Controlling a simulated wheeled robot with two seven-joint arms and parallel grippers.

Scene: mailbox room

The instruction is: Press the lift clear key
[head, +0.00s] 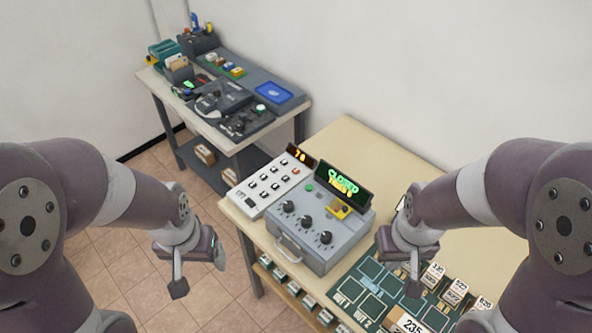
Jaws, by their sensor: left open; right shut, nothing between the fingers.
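A white key panel (268,186) with several small dark-and-white keys stands at the left end of the near table, with an orange number display (299,155) behind it. The key labels are too small to read, so I cannot tell which one is the lift clear key. Beside it is a grey console (318,225) with three black knobs, a green button and a yellow part. Its dark display (342,186) shows green and yellow text. My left gripper (199,272) is open and empty, left of the table. My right gripper (413,284) is shut and empty, right of the console.
A dark green mat (375,278) with marked squares lies right of the console, with several numbered boxes (457,291) at its right. Small boxes sit on a shelf below. A second table (150,75) behind holds devices and a blue tray (275,92). The near table's back is bare.

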